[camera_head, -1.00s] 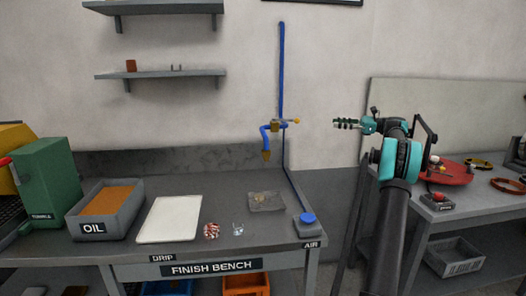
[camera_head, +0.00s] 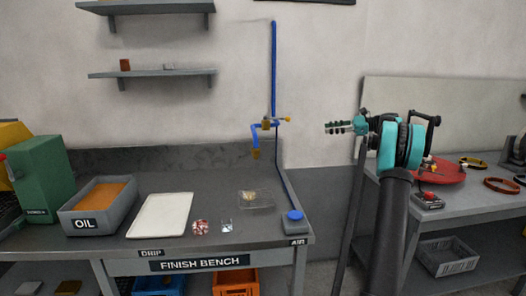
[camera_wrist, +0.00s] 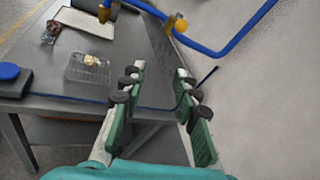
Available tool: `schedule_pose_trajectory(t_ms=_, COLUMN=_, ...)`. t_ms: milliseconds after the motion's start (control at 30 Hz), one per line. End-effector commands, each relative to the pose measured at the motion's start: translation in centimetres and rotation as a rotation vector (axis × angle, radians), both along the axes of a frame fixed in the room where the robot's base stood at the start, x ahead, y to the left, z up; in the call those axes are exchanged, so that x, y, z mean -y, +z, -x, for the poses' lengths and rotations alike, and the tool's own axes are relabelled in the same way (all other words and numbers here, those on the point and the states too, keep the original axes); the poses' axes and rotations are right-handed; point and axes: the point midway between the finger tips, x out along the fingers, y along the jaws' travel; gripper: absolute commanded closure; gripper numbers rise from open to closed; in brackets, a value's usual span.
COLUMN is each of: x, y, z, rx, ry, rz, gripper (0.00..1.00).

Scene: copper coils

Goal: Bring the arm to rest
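My gripper (camera_head: 338,128) is raised in the air in the head view, to the right of the finish bench (camera_head: 215,249), and points left. In the wrist view my gripper (camera_wrist: 160,110) has its two green-padded fingers spread apart, with nothing between them. My gripper touches nothing in either view. A wire-like clear tray (camera_head: 257,207) with a small yellowish thing in it lies on the bench; it also shows in the wrist view (camera_wrist: 80,72).
The blue air pipe (camera_head: 274,75) with its nozzle (camera_head: 255,153) rises left of my gripper. The bench holds an oil tub (camera_head: 76,225), a white drip tray (camera_head: 150,226), small coils (camera_head: 200,227) and a blue-topped air button (camera_head: 295,217). A second bench (camera_head: 450,210) stands at right.

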Motion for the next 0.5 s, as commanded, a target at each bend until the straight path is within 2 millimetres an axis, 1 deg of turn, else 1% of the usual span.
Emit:
schedule_pose_trajectory(t_ms=33, x=-1.0, y=-0.3, z=0.5, rx=0.012, ry=0.004, rz=0.027, gripper=0.69)
schedule_pose_trajectory(t_ms=167, x=-3.5, y=-1.6, z=2.0, rx=0.053, ry=0.012, rz=0.119, gripper=0.69)
schedule_pose_trajectory(t_ms=267, x=-6.0, y=-3.2, z=4.0, rx=0.100, ry=0.028, rz=0.219, gripper=0.69)
schedule_pose_trajectory(t_ms=400, x=-9.3, y=-6.0, z=8.0, rx=0.186, ry=0.069, rz=0.387, gripper=0.69)
schedule_pose_trajectory(t_ms=467, x=-10.6, y=-7.3, z=10.0, rx=0.226, ry=0.093, rz=0.460, gripper=0.69)
schedule_pose_trajectory(t_ms=500, x=-11.3, y=-8.3, z=11.3, rx=0.253, ry=0.111, rz=0.507, gripper=0.69)
